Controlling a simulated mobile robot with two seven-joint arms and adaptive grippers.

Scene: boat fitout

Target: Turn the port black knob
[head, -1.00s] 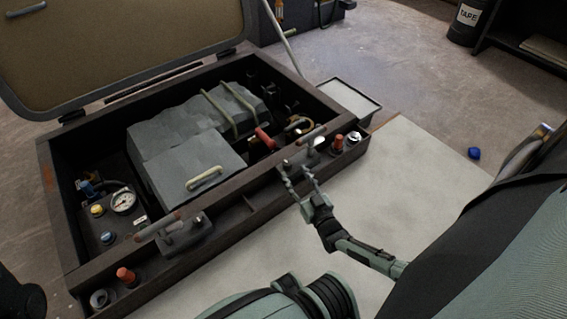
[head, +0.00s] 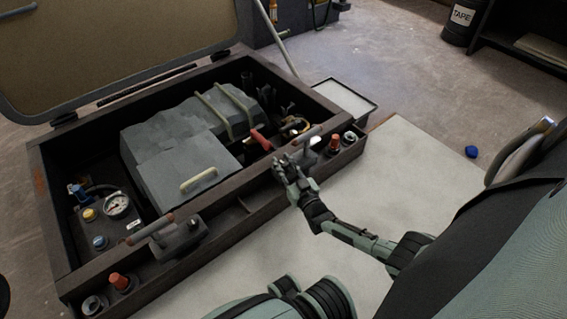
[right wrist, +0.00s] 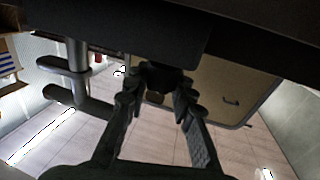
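A black knob (right wrist: 158,76) shows under a dark overhang in the right wrist view, between the two fingers of my right gripper (right wrist: 160,88). The fingers lean in and appear to touch its sides. In the head view my right gripper (head: 286,163) is at the front edge of the open dark box (head: 225,228), beside a lever. There its fingers look close together, and the gripper hides the knob. Whether this is the port knob cannot be told from labels. My left gripper is not in view.
Red-orange knobs (head: 335,145) stand on the front ledge, right of my gripper, and another (head: 120,281) at the left end. A levered bracket (head: 178,238) sits between.

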